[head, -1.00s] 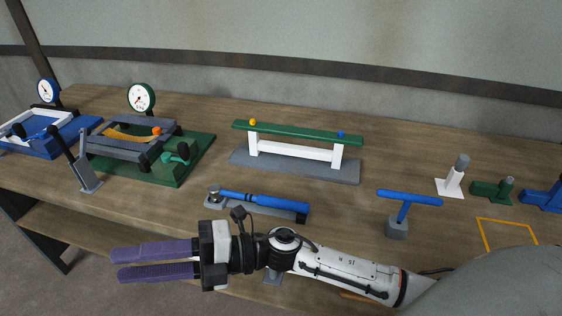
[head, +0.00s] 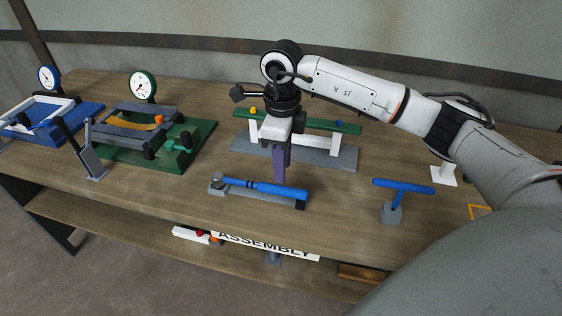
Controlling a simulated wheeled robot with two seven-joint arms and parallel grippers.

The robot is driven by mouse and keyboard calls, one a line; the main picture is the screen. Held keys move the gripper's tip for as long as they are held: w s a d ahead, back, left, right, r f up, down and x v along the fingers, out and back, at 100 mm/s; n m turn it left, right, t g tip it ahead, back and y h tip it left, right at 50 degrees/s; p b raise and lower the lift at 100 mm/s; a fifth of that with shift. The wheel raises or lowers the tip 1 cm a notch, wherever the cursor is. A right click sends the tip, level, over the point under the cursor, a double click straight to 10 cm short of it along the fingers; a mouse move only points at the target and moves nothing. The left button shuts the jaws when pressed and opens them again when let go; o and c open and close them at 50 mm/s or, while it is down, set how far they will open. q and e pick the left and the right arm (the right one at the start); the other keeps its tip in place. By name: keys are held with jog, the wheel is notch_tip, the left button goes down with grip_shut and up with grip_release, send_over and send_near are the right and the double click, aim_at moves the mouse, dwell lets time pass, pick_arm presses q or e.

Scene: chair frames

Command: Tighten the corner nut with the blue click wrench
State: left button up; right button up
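The blue click wrench (head: 265,187) lies on a grey holder (head: 245,195) near the front middle of the bench, its grey head to the left. My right gripper (head: 280,180) points straight down just behind the wrench's handle, with its purple fingers overlapping in this view. I cannot tell their gap or whether they touch the wrench; nothing is visibly held. Behind, a green beam (head: 325,125) on white legs carries a yellow nut (head: 253,110) at left and a blue nut (head: 339,123) at right. I cannot tell which is the corner nut. My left gripper is not in view.
A blue T-handle tool (head: 402,186) stands in a grey block to the right. A green fixture (head: 193,150) with a dial (head: 143,86) and a blue fixture (head: 85,108) stand at left. A grey lever stand (head: 92,163) is near them. My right arm covers the bench's right side.

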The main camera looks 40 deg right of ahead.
aim_at(282, 187)
notch_tip(282, 187, down, 8)
jog(key=b, duration=0.5)
jog(key=shift+r, duration=0.1)
jog(key=shift+r+p, duration=0.35)
jog(key=shift+r, duration=0.05)
jog(key=shift+c, duration=1.4)
grip_shut()
jog(key=shift+r+p, duration=1.8)
jog(key=shift+r, duration=0.8)
jog(key=shift+f, duration=0.15)
